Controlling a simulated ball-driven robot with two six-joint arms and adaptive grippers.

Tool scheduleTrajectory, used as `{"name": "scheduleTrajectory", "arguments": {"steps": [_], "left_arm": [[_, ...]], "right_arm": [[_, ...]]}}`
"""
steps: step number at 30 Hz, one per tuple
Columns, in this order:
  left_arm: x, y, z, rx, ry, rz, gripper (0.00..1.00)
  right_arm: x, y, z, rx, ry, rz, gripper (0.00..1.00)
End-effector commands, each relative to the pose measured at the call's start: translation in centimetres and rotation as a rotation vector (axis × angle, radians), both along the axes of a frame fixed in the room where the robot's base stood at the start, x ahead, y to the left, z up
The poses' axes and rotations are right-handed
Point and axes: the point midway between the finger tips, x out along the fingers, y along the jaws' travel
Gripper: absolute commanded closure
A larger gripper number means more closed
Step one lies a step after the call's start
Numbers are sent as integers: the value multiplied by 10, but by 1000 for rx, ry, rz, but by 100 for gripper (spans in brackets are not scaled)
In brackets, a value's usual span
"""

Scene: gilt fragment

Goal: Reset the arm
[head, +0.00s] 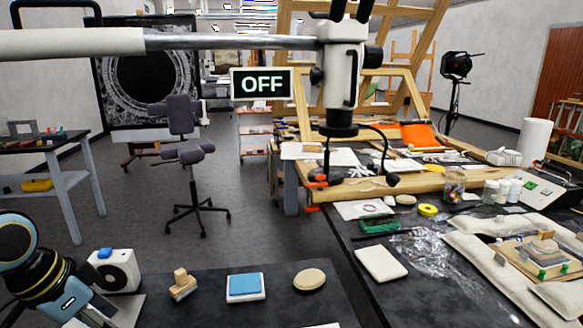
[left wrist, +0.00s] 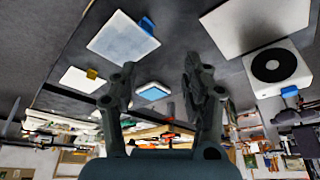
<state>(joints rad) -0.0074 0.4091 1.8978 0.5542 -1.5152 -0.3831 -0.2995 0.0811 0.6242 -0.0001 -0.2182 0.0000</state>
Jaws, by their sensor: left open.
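My left arm (head: 45,265), black with teal and yellow rings, comes in at the lower left corner of the head view. Its gripper cannot be made out there. In the left wrist view my left gripper (left wrist: 155,82) has its two dark fingers spread apart with nothing between them. Past the fingers lies a dark bench top with a small blue-topped pad (left wrist: 153,92), clear of the fingers. My right arm and gripper are in neither view.
On the near bench are a white box with a round dark face (head: 118,270), a wooden block (head: 182,286), a blue-topped pad (head: 245,288) and a wooden disc (head: 309,280). A microscope (head: 343,75) on a boom hangs overhead. The right bench (head: 400,298) is cluttered.

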Motion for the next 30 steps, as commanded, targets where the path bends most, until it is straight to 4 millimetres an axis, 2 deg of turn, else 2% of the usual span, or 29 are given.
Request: {"name": "scheduleTrajectory", "arguments": {"steps": [7,13,20,28,30], "left_arm": [[-46,-22,-12,22,19,70,52],[-92,-36,-13,44,29,166,52],[-143,-45,-3,68,31,301,52],[-196,-43,20,98,27,475,52],[-188,-41,-4,101,34,472,52]], "right_arm": [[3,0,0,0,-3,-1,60],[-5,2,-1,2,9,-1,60],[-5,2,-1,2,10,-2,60],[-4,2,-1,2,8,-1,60],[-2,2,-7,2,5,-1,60]]}}
